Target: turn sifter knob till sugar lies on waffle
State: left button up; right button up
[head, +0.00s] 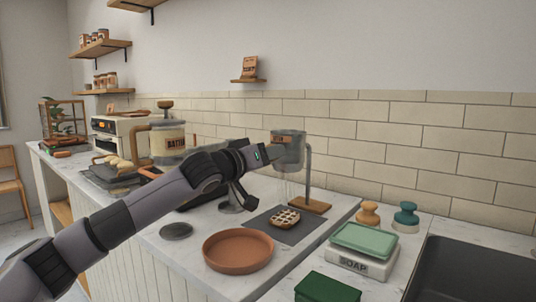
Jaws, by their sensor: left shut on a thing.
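The sifter (290,152) is a grey canister held on a stand with a wooden base (305,205). Its knob is hidden by my left gripper (264,155), which is shut at the left side of the canister, where the knob would be. Faint pale streaks hang in the air below the sifter. The waffle (286,219) lies flat on a dark mat (259,223) under the sifter. Its top looks pale in patches; how much sugar lies on it is too small to tell. My right gripper is not in view.
A round terracotta dish (238,251) stands in front of the mat. A batter dispenser (170,146) is at the left behind my arm. A soap scale with a green tray (366,241), two knobbed stampers and a dark sink (465,270) are at the right.

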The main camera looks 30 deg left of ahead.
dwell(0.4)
pick_arm(q)
jog(key=o, duration=1.1)
jog(key=shift+c, duration=0.2)
jog(key=shift+s, duration=0.1)
jog(key=s+b, duration=0.2)
jog(key=s, duration=0.5)
jog(key=shift+a, duration=0.25)
